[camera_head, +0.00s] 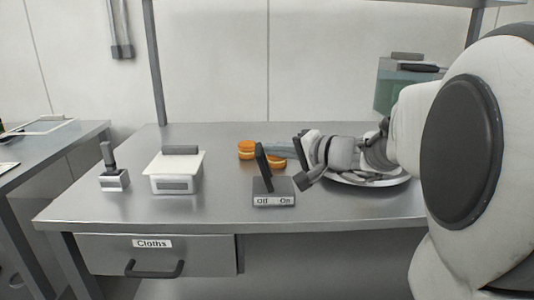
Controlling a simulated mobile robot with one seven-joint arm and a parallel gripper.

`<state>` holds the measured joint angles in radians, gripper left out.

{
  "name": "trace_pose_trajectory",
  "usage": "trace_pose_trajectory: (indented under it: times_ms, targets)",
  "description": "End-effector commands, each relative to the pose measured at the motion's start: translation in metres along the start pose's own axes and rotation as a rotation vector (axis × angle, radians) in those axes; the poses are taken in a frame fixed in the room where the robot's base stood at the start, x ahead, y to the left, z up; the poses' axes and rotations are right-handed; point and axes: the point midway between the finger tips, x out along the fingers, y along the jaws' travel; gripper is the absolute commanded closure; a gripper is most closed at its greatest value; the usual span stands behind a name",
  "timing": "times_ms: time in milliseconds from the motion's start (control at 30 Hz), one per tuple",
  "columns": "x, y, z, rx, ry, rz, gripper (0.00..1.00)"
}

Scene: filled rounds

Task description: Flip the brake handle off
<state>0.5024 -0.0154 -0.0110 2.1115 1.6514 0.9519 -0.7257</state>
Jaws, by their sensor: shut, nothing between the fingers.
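The brake handle (264,168) is a dark flat lever rising from a grey base block (273,189) on the steel table. The base's front carries the labels "Off" on the left and "On" on the right. The lever leans a little to the left at its top, toward the "Off" side. My gripper (303,170) is just right of the lever, low over the table, shut and empty. A narrow gap seems to show between them; I cannot tell their depth apart. Its fingertips are small and partly hidden by the hand.
A round plate (372,184) lies under my forearm. Orange round items (247,150) sit behind the lever. A white lidded box (175,172) and a small block with an upright grey handle (113,180) stand at left. A drawer (155,255) labelled "Cloths" is below.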

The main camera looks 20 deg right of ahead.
Motion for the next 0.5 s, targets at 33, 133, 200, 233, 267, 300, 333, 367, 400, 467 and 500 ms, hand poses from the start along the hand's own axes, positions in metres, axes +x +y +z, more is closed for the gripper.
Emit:
trace_pose_trajectory:
  times_ms: [33,133,200,233,267,300,333,367,400,467,500]
  targets:
    - [0.0028,-0.0021,0.0033,-0.022,-0.002,0.017,1.0]
    - [0.0062,-0.003,0.0067,-0.054,-0.002,0.05,1.0]
    - [0.0082,-0.0039,0.0086,-0.071,-0.002,0.068,1.0]
    - [0.0088,-0.0042,0.0093,-0.077,-0.002,0.074,1.0]
    - [0.0093,-0.0044,0.0096,-0.082,-0.001,0.08,1.0]
    - [0.0099,-0.0045,0.01,-0.088,-0.001,0.087,1.0]
    - [0.0103,-0.0046,0.0104,-0.092,-0.001,0.091,1.0]
    - [0.0107,-0.0046,0.0108,-0.096,-0.001,0.095,1.0]
    - [0.0111,-0.0047,0.0112,-0.099,-0.002,0.098,1.0]
    - [0.0117,-0.0047,0.0116,-0.102,-0.001,0.102,1.0]
    - [0.0119,-0.0047,0.0118,-0.104,-0.001,0.104,1.0]
